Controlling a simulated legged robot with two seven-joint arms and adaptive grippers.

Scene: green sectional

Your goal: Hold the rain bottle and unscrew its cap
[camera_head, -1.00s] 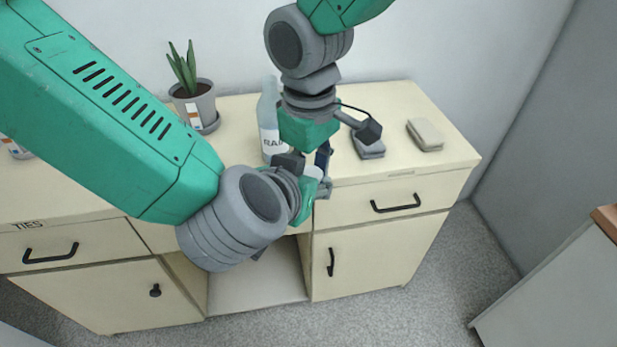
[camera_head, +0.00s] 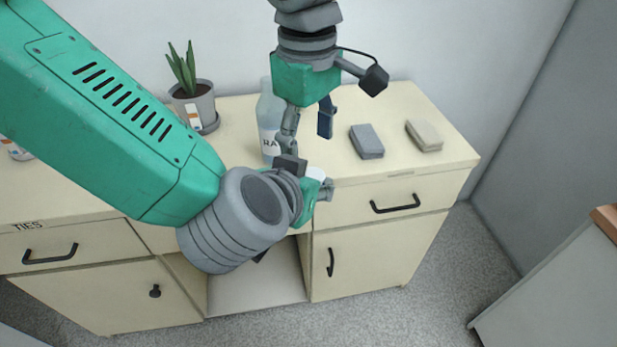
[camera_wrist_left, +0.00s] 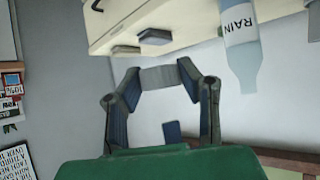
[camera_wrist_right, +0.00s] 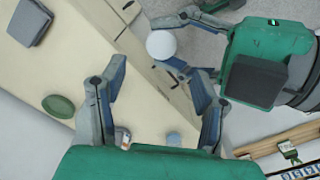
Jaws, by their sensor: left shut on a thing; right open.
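The rain bottle (camera_head: 270,125), clear pale blue with a white label, stands upright on the cabinet top behind the grippers. It also shows upside down at the upper right of the left wrist view (camera_wrist_left: 240,45). My left gripper (camera_head: 315,182) is in front of the bottle, apart from it, shut on a white round-topped thing (camera_wrist_right: 161,44); its sides show pale grey in the left wrist view (camera_wrist_left: 160,77). My right gripper (camera_head: 306,138) is open and empty, pointing down above the left gripper and partly in front of the bottle. I cannot make out the bottle's cap.
A potted plant (camera_head: 195,102) stands at the left rear of the cabinet top. A grey block (camera_head: 367,142) and a beige block (camera_head: 425,135) lie on the right. A green round thing (camera_wrist_right: 58,106) shows in the right wrist view. Drawers with black handles (camera_head: 396,204) face front.

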